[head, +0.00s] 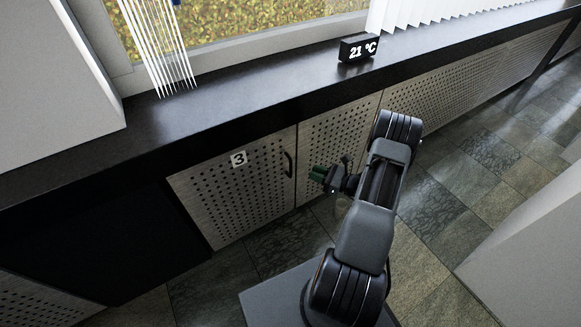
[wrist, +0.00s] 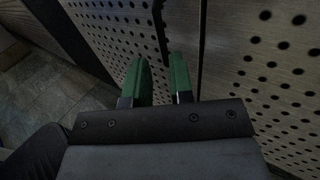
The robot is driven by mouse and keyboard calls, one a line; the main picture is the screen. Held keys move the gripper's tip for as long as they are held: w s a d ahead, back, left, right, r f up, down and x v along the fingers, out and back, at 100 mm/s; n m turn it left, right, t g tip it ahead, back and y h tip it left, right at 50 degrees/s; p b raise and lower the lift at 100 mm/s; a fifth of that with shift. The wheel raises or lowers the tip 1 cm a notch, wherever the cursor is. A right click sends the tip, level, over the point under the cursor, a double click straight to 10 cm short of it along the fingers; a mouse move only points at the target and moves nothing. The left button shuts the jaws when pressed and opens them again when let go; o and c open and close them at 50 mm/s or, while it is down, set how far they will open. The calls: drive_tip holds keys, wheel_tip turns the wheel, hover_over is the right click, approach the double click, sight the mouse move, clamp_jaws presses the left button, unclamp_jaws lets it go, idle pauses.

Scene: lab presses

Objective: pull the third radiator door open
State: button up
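The third radiator door (head: 232,190) is a perforated light panel marked with a "3" label (head: 238,159). It looks closed, flush with the panel on its right. Its dark curved handle (head: 288,163) is upright near the door's right edge. In the wrist view the handle (wrist: 160,22) shows ahead of the fingers, beside the door seam, on the perforated door (wrist: 105,28). My gripper (head: 318,173) is just right of the handle in the head view. In the wrist view its green fingers (wrist: 160,78) are apart with nothing between them; whether they touch the handle is not visible.
A black countertop (head: 215,108) runs above the doors and carries a 21 °C display (head: 357,47). A dark open bay (head: 135,245) lies left of the door. More perforated panels (head: 440,80) continue right. Tiled floor (head: 290,240) lies in front, with a grey block (head: 535,240) at the right.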

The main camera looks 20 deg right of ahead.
drive_tip(key=b, duration=0.2)
hover_over(291, 175)
drive_tip(key=shift+w+d, duration=0.1)
drive_tip(key=shift+w, duration=0.2)
drive_tip(key=shift+c, duration=0.2)
clamp_jaws()
